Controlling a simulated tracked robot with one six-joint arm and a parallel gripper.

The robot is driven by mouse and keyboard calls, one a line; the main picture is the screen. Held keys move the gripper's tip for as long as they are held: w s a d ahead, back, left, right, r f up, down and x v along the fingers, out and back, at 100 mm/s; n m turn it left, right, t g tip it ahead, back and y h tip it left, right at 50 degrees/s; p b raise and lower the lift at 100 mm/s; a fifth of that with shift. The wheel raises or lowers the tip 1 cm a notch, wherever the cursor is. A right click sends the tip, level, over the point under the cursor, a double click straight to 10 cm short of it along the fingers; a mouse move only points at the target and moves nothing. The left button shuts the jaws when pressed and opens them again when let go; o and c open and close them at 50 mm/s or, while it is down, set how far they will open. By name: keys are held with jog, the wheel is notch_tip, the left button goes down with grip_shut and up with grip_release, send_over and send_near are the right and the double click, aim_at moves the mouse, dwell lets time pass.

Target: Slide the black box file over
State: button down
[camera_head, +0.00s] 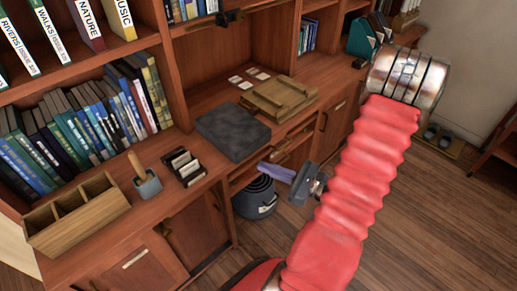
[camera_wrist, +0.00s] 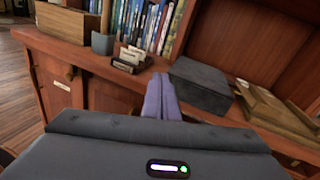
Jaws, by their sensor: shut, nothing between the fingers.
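The black box file (camera_head: 233,131) lies flat on the wooden counter, close to its front edge. It also shows in the wrist view (camera_wrist: 201,86), right of centre. My gripper (camera_head: 266,171) is in front of the counter, with its purple fingers pointing left in the head view. In the wrist view the fingers of my gripper (camera_wrist: 161,88) are together and hold nothing. They appear apart from the box file and to its left in that view.
A card holder (camera_head: 184,166), a small grey pot (camera_head: 148,186) and a wooden organiser (camera_head: 80,224) stand left of the box. A wooden tray-like object (camera_head: 278,97) lies close on its right. White cards (camera_head: 240,83) lie behind. A dark bin (camera_head: 256,199) stands below.

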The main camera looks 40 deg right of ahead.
aim_at(252, 143)
jog(key=s+d+f+m+t+h, duration=0.1)
jog(key=s+d+f+m+h, duration=0.2)
jog(key=d+m+h, duration=0.2)
jog(key=shift+s+d+f, duration=0.2)
jog(key=shift+s+d, duration=0.05)
jog(key=shift+d, duration=0.4)
jog(key=shift+w, duration=0.1)
jog(key=shift+w+a, duration=0.15)
jog(key=shift+w, duration=3.35)
jog(key=shift+w+a, duration=0.1)
jog(key=shift+w, duration=3.35)
jog(key=shift+d, duration=0.1)
